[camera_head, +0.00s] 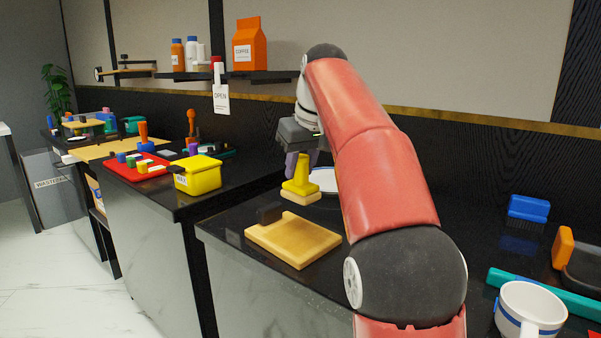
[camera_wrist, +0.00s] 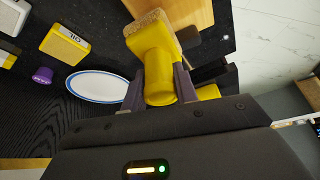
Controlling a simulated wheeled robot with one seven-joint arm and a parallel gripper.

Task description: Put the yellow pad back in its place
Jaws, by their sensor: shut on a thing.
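The yellow pad (camera_head: 300,184) has a yellow handle and a tan, rough-looking underside. My gripper (camera_head: 303,158) is shut on its handle and holds it upright over the black counter, behind the wooden board (camera_head: 293,240). I cannot tell for sure whether the pad's underside touches the counter. In the wrist view, the pad (camera_wrist: 147,45) projects from between the two fingers of my gripper (camera_wrist: 160,88), its tan face pointing away. The wooden board (camera_wrist: 183,10) shows just beyond it.
A blue-rimmed white plate (camera_head: 325,180) lies behind the pad. A dark block (camera_head: 270,214) stands by the board's left corner. A yellow box (camera_head: 197,175) and red tray (camera_head: 137,166) are on the left counter. A white mug (camera_head: 530,308) and blue brush (camera_head: 528,208) are at right.

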